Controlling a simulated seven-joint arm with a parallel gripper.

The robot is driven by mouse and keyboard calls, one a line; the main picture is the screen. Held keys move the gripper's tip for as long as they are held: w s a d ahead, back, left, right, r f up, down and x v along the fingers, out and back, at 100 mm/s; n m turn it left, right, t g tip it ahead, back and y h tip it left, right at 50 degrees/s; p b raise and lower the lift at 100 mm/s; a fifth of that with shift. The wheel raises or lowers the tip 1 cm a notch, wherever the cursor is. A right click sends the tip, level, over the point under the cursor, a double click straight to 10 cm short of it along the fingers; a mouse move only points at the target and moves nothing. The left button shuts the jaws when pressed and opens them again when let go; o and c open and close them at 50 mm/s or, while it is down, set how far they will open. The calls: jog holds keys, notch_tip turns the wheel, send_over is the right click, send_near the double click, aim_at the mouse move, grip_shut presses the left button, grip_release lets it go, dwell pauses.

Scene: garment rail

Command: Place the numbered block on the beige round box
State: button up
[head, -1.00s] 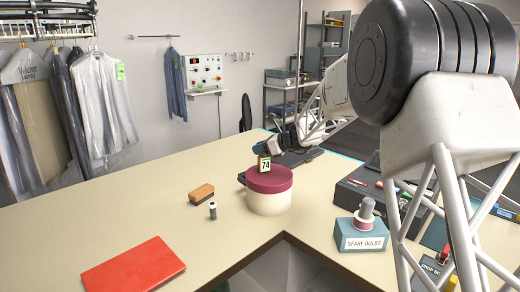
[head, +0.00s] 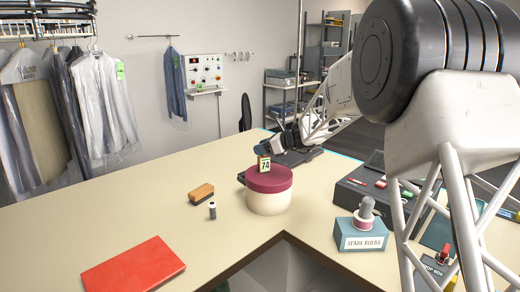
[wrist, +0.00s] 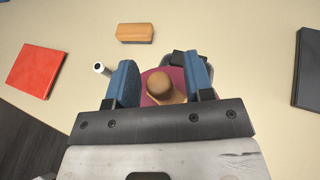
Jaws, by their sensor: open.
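The numbered block (head: 264,164), a small block with a pale "74" label, stands upright on the maroon lid of the beige round box (head: 268,202). In the wrist view, a wooden knobbed piece (wrist: 160,86), seemingly the same block from above, lies between my fingers over the maroon lid (wrist: 177,82). My gripper (wrist: 160,76) is open, with a blue finger on each side of the piece and visible gaps.
A red book (head: 133,266) is front left. A spare bulbs box (head: 362,234) with a spool stands right, before a dark case (head: 350,192).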

jog(key=v, duration=1.1)
jog(key=shift+a, duration=0.15)
dwell(0.4)
jog(key=s+d+r+n+g+h, duration=0.1)
jog(key=s+n+h, duration=0.3)
jog(key=s, duration=1)
jog(key=s+d+r+n+g+h, duration=0.15)
jog(key=s+n, duration=0.45)
jog(key=s, duration=0.7)
jog(key=s+d+f+n+h, duration=0.2)
jog(key=s+n, duration=0.2)
jog(key=s, duration=0.6)
jog(key=s+d+f+n+h, duration=0.2)
jog(key=s+f+n+h, duration=0.1)
jog(key=s, duration=0.6)
jog(key=s+d+f+n+h, duration=0.2)
jog(key=s+n, duration=0.3)
jog(key=s, duration=0.5)
jog(key=shift+s+d+f, duration=0.35)
jog(key=shift+d+f, duration=0.25)
jog(key=shift+f, duration=0.1)
